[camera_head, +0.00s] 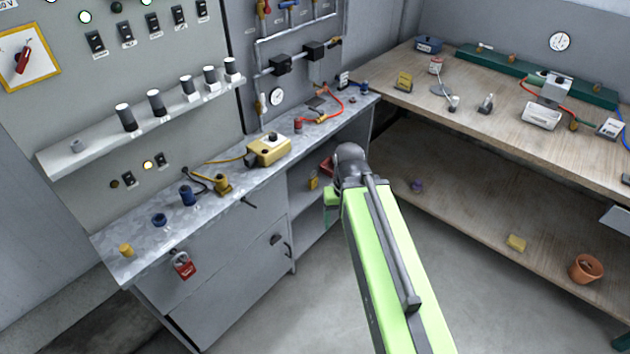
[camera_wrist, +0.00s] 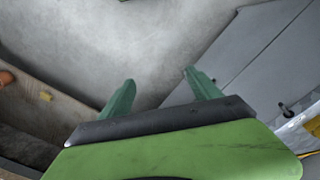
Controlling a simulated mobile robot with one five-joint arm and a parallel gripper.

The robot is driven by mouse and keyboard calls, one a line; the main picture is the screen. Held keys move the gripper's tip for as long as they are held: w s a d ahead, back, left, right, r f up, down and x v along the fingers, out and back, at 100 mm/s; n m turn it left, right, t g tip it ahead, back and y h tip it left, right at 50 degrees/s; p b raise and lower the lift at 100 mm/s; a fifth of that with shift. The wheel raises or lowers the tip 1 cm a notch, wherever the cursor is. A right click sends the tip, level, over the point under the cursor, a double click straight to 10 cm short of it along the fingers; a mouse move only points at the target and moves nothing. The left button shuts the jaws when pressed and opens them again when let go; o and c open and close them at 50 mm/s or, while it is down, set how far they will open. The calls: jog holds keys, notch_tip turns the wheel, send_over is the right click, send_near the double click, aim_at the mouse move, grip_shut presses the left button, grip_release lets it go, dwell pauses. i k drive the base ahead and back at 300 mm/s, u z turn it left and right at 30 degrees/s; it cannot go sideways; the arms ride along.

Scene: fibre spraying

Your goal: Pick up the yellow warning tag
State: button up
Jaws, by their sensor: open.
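No yellow thing is clearly readable as the yellow warning tag. A small yellow piece with dark marks (camera_head: 403,81) stands on the wooden bench in the head view; it may be the tag, but I cannot tell. Another small yellow piece (camera_head: 313,183) sits on the shelf inside the grey cabinet, too small to identify. My gripper (camera_wrist: 160,78) is open, its two green fingers apart with nothing between them, above grey floor in the wrist view. In the head view my arm hides most of it, and it is clear of both yellow pieces.
The metal counter (camera_head: 205,222) on the left carries a yellow control box (camera_head: 268,151) and a red padlock tag (camera_head: 184,265) hangs at its front. The wooden bench (camera_head: 480,130) has a lower shelf with a yellow block (camera_head: 516,243) and a clay pot (camera_head: 586,268). Floor between is clear.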

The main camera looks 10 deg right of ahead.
aim_at(313, 180)
jog(key=u, duration=5.45)
jog(key=i, duration=0.1)
jog(key=z, duration=2.1)
jog(key=k, duration=1.55)
jog(key=z, duration=1.45)
jog(key=i, duration=1)
jog(key=u, duration=0.1)
